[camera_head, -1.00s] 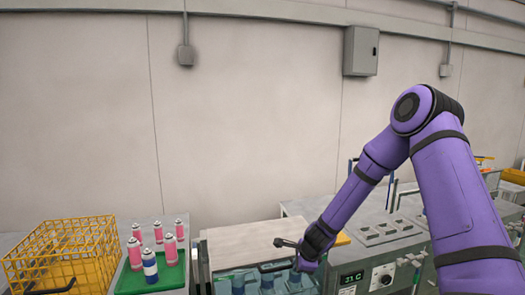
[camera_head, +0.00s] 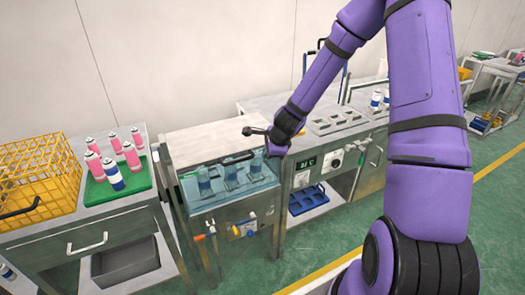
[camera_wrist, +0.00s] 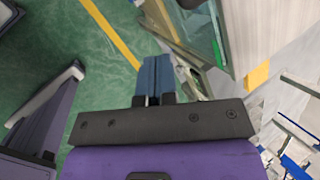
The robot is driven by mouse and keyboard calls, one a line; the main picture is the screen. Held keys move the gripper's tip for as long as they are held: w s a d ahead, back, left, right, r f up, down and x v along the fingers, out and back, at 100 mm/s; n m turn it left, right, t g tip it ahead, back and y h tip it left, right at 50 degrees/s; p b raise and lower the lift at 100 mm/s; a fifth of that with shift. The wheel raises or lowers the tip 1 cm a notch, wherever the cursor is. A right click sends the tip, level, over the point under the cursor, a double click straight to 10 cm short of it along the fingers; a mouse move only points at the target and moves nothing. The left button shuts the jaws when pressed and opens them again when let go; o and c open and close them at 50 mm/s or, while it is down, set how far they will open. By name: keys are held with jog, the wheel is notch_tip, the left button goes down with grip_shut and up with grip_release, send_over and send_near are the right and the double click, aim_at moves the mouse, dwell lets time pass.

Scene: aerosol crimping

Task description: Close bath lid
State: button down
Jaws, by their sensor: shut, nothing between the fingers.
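The bath (camera_head: 232,196) is a clear-walled tank of bluish liquid set in a metal cabinet, with a few blue-looking items inside. A dark bar-like handle (camera_head: 238,158) lies across its upper part. A pale flat panel (camera_head: 205,137) lies behind the tank; I cannot tell whether it is the lid.
On the left bench are a yellow wire basket (camera_head: 40,178) and a green tray (camera_head: 118,183) with several pink cans and a blue-and-white one. Right of the bath stands a metal unit (camera_head: 330,124) with sockets and a display. Green floor is open in front.

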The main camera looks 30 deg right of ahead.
jog(key=s, duration=0.6)
jog(key=shift+s+d+r, duration=0.15)
jog(key=shift+d+r, duration=0.15)
jog(key=shift+d, duration=0.1)
jog(key=shift+r, duration=0.1)
jog(key=s+a+r+n, duration=0.35)
jog(key=r+n, duration=0.25)
jog(key=r, duration=0.4)
jog(key=s+a+r+n, duration=0.2)
jog(key=s+r+n, duration=0.2)
jog(key=r+n, duration=0.4)
jog(key=s+r+n, duration=0.3)
jog(key=s+r, duration=0.4)
jog(key=s, duration=0.2)
jog(key=s+r+n+h, duration=0.1)
jog(key=s+r+n, duration=0.3)
jog(key=s+r, duration=0.3)
jog(key=s, duration=0.2)
jog(key=shift+s+r, duration=0.15)
jog(key=shift+s, duration=0.25)
jog(key=shift+d, duration=0.15)
